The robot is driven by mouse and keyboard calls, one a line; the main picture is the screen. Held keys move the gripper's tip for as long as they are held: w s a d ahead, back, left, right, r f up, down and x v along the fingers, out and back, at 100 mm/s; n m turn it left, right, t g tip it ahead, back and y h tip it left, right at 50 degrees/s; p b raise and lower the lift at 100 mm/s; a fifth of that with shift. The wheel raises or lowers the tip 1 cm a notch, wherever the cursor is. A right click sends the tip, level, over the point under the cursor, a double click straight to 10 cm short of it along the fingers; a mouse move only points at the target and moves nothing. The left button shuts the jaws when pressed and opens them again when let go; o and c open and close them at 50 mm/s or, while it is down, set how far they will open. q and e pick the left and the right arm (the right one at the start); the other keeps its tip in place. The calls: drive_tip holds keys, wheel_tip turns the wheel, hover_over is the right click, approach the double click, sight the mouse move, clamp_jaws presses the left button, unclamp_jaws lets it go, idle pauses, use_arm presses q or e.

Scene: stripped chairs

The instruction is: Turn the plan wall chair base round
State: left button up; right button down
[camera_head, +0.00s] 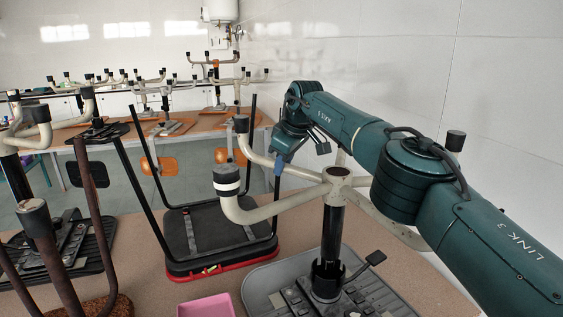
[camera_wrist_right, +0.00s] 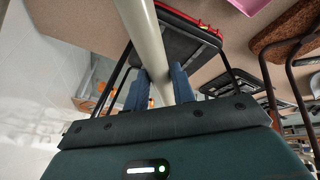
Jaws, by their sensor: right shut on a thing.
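The plan wall chair base (camera_head: 337,173) is a cream star of several curved legs with black caps, on a black column. It stands upside down on a grey seat (camera_head: 262,283) at the right of the table. My right gripper (camera_head: 278,168) reaches over from the right and is shut on one cream leg, between hub and tip. In the right wrist view the cream leg (camera_wrist_right: 145,30) runs between the two blue fingers of the gripper (camera_wrist_right: 156,88). My left gripper is not in view.
A black seat with a red rim (camera_head: 215,235) and black legs lies left of the base. A pink tray (camera_head: 206,306) is in front. Brown chair legs (camera_head: 50,260) stand at the left. A white wall (camera_head: 400,60) is close on the right. More bases fill the back tables.

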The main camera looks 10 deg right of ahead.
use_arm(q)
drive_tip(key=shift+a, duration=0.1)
use_arm(e)
drive_tip(key=shift+w+d+r, duration=0.1)
drive_tip(key=shift+w+r, duration=0.05)
drive_tip(key=shift+w, duration=0.05)
idle(0.4)
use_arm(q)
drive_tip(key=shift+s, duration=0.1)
use_arm(e)
drive_tip(key=c, duration=1.2)
unclamp_jaws()
drive_tip(key=shift+o, duration=0.2)
drive_tip(key=shift+s+d+r+b, duration=0.1)
drive_tip(key=shift+s+r+b, duration=0.15)
drive_tip(key=shift+b, duration=0.75)
use_arm(q)
drive_tip(key=b, duration=0.1)
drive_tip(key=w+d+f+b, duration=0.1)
drive_tip(key=b, duration=0.1)
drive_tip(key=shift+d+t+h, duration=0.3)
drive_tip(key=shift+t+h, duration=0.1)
use_arm(e)
drive_tip(key=v, duration=1.2)
drive_tip(key=shift+r, duration=0.25)
drive_tip(key=shift+s+f, duration=0.1)
